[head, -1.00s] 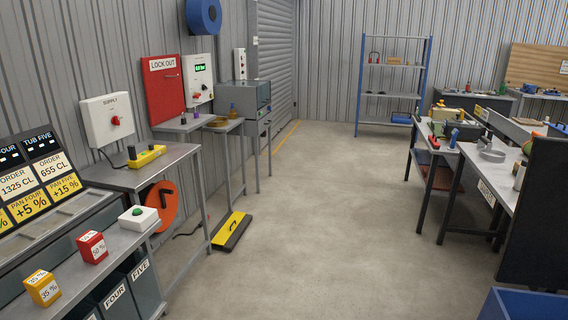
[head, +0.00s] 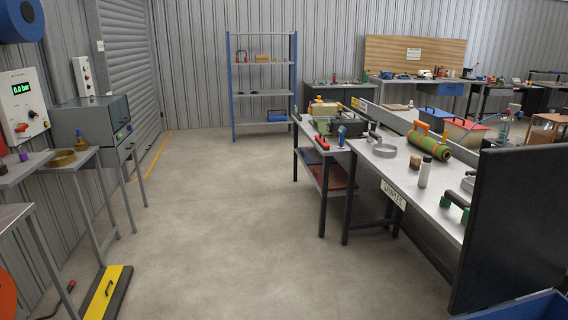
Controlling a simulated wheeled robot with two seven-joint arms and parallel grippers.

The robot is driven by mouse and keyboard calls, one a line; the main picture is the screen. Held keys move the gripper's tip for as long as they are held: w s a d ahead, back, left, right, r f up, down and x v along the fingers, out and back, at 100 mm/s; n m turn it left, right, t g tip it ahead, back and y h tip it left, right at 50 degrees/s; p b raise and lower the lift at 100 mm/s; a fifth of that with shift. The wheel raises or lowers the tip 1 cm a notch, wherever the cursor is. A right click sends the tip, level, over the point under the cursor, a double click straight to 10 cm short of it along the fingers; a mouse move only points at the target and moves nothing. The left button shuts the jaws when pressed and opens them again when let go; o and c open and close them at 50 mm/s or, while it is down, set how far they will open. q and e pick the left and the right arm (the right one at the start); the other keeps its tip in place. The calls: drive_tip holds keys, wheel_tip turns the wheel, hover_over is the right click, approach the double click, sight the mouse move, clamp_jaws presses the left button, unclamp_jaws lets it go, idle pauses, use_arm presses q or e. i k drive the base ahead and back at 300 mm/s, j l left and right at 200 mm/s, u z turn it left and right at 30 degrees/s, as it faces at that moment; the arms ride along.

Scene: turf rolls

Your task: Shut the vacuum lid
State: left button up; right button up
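I cannot single out a vacuum lid for certain at this distance. A grey cabinet-like box (head: 95,122) with small coloured controls stands on a metal stand at the left wall. On the bench at right, a dark-edged box (head: 336,125) stands among small items, and a box with a red top (head: 464,130) stands farther right; I cannot tell whether either has an open lid. A wall panel (head: 24,112) with a green display reading about 0.0 bar hangs at left. Neither of my grippers is in view.
A black panel (head: 520,210) stands at right. A yellow-and-black ramp-like piece (head: 107,294) lies at left. The middle floor is clear.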

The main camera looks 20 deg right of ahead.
sight(515, 244)
drive_tip(key=i+z, duration=0.2)
drive_tip(key=i, duration=0.45)
drive_tip(key=i+j+z, duration=0.2)
drive_tip(key=i, duration=0.45)
drive_tip(key=i+z, duration=0.5)
drive_tip(key=z, duration=0.2)
drive_tip(key=i+z, duration=0.4)
drive_tip(key=z, duration=0.3)
drive_tip(key=i+z, duration=0.1)
drive_tip(key=z, duration=0.3)
drive_tip(key=i+z, duration=0.1)
drive_tip(key=z, duration=0.3)
drive_tip(key=i+j+z, duration=0.1)
drive_tip(key=z, duration=0.35)
drive_tip(key=i+j+z, duration=0.15)
drive_tip(key=z, duration=0.15)
drive_tip(key=i+j+z, duration=0.3)
drive_tip(key=k+l, duration=0.05)
drive_tip(key=l, duration=0.05)
